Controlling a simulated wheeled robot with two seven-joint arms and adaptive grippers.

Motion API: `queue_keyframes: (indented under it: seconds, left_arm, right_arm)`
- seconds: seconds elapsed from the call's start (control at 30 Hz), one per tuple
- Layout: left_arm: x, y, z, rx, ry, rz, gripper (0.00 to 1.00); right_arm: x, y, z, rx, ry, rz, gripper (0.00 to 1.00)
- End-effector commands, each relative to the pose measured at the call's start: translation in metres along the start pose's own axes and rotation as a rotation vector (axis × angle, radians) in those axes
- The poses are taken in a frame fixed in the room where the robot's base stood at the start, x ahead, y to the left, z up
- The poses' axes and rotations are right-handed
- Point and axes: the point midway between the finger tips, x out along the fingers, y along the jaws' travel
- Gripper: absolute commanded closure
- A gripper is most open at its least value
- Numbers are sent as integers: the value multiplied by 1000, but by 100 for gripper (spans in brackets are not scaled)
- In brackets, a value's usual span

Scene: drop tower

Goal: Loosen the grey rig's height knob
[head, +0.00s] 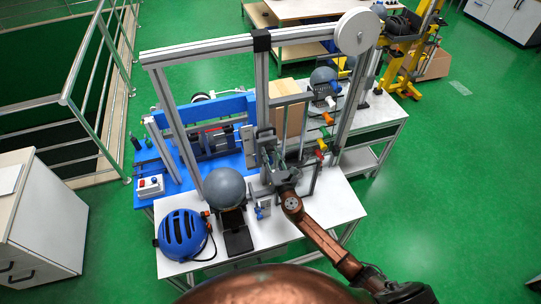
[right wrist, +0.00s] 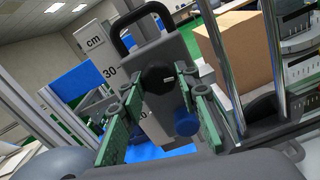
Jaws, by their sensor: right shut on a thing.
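The grey rig (head: 262,95) is a tall metal frame on the white table. Its grey carriage (right wrist: 165,50), with a black loop handle on top, sits on a post marked with a cm scale (right wrist: 97,43). The dark round height knob (right wrist: 158,78) is on the carriage's near face. My right gripper (right wrist: 157,80) has its green-padded fingers on either side of this knob and is shut on it. In the head view my right gripper (head: 268,152) reaches the carriage from the lower right and hides the knob. My left gripper is not in view.
A blue helmet (head: 183,234), a grey ball (head: 225,187) and a black tray (head: 237,236) are on the table left of my arm. Several coloured knobs (head: 321,146) line the rail to the right. A blue knob (right wrist: 186,123) is close below my right fingers.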

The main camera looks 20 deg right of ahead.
Motion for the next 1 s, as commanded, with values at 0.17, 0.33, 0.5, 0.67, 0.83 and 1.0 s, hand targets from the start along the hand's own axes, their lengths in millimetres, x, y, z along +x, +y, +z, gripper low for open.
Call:
queue_keyframes:
  seconds: [0.17, 0.33, 0.5, 0.67, 0.83, 1.0]
  left_arm:
    - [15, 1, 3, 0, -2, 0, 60]
    - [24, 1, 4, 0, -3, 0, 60]
    - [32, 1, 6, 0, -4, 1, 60]
    - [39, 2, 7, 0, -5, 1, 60]
    - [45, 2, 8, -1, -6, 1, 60]
    - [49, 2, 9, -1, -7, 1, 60]
  right_arm:
    - [0, 1, -3, 167, -1, 1, 95]
    - [0, 0, -2, 329, -1, 0, 95]
    - [0, 1, -2, 491, -2, -1, 95]
    - [0, 1, -1, 643, -1, 0, 95]
    - [0, 2, 0, 805, -1, 0, 95]
    - [0, 2, 1, 964, -2, 0, 95]
